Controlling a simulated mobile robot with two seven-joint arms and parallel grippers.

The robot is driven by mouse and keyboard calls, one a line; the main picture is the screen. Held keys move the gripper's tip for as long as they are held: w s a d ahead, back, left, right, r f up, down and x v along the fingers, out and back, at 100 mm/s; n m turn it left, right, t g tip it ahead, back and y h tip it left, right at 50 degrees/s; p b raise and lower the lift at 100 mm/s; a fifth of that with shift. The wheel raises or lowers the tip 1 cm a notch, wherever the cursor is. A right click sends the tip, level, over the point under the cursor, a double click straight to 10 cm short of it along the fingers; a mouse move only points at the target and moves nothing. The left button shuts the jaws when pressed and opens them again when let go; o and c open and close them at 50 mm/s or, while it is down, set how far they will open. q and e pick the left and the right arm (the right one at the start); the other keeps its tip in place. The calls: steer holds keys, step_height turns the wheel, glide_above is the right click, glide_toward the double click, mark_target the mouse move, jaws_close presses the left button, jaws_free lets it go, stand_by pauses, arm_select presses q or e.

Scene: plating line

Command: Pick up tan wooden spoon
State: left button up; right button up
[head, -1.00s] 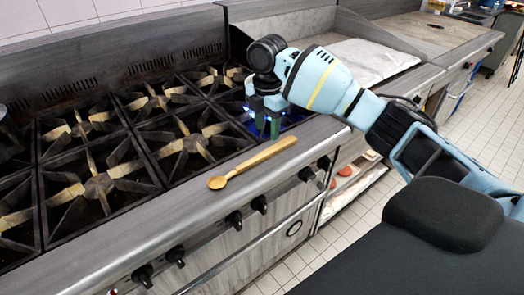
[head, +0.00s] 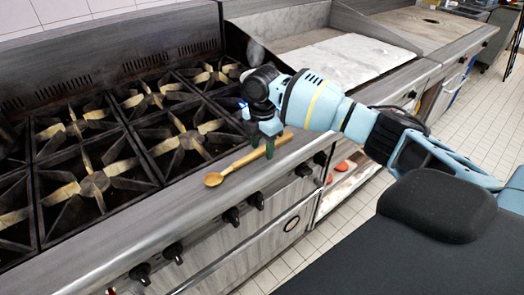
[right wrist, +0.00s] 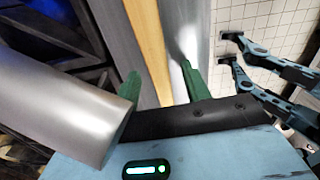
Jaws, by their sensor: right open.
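The tan wooden spoon (head: 236,166) lies on the front ledge of the stove in the head view, bowl toward the left and handle toward the right. In the right wrist view its handle (right wrist: 148,45) runs up the picture between the two green fingertips. My right gripper (head: 262,148) is open, with its fingers pointing down at the handle part of the spoon. In the right wrist view the gripper (right wrist: 163,90) has one finger on each side of the handle, and I see no contact. My left gripper is not in view.
The stove top (head: 150,187) with several burner grates lies just behind the ledge. Control knobs (head: 231,216) stick out from the front below it. A flat griddle (head: 345,55) is to the right. The tiled floor (head: 440,130) is clear.

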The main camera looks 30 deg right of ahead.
mark_target(262, 148)
steer(key=shift+c, duration=0.5)
jaws_close()
steer(key=shift+r, duration=0.2)
